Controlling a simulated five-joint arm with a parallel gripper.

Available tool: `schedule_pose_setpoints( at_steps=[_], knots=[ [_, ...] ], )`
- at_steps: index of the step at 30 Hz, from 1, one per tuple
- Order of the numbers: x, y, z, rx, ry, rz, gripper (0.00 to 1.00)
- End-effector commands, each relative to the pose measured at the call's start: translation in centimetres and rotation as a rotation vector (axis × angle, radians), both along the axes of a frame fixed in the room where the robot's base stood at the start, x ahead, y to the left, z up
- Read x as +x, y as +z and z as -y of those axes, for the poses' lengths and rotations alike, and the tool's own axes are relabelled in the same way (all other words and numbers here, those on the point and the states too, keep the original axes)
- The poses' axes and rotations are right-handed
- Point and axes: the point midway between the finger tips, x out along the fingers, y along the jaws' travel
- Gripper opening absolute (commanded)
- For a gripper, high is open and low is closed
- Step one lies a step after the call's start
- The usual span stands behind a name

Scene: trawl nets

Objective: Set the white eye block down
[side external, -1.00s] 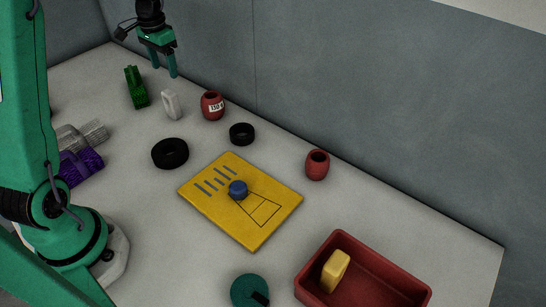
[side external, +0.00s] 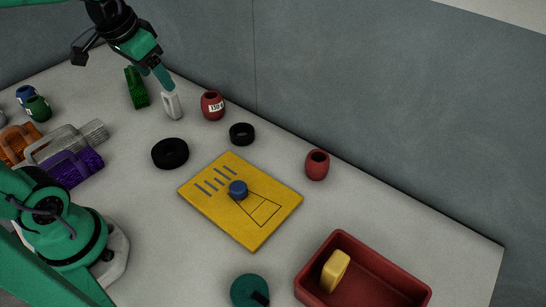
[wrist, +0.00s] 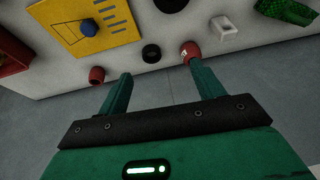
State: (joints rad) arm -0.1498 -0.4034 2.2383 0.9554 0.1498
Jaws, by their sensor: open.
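The white eye block (side external: 171,106) stands on the grey table near the back wall, between a green net and a red labelled pot. My gripper (side external: 164,80) is open, and in the side view its fingertips overlap the area just above and behind the block's top. In the wrist view my gripper (wrist: 160,70) has nothing between its fingers. There the white eye block (wrist: 224,27) lies beyond and to the right of the right fingertip, apart from it.
The red labelled pot (side external: 212,106) and green net (side external: 136,88) stand close to the block. Black rings (side external: 170,153), a yellow board (side external: 245,225) with a blue knob, another red pot (side external: 317,165) and a red tray (side external: 415,293) are farther right. Purple, grey and orange nets lie left.

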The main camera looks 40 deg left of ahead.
Motion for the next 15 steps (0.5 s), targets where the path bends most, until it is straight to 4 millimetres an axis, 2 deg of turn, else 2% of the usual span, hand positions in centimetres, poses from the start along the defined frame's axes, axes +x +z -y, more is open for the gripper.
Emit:
schedule_pose_setpoints(
  at_steps=[3,9,15],
  knots=[
    [-2.2,0.0,1.6,-0.010,-0.007,0.046,0.67],
    [-5.2,-0.7,3.5,-0.032,-0.011,0.106,0.67],
    [-6.8,-1.4,4.3,-0.048,-0.013,0.140,0.67]
  ],
)
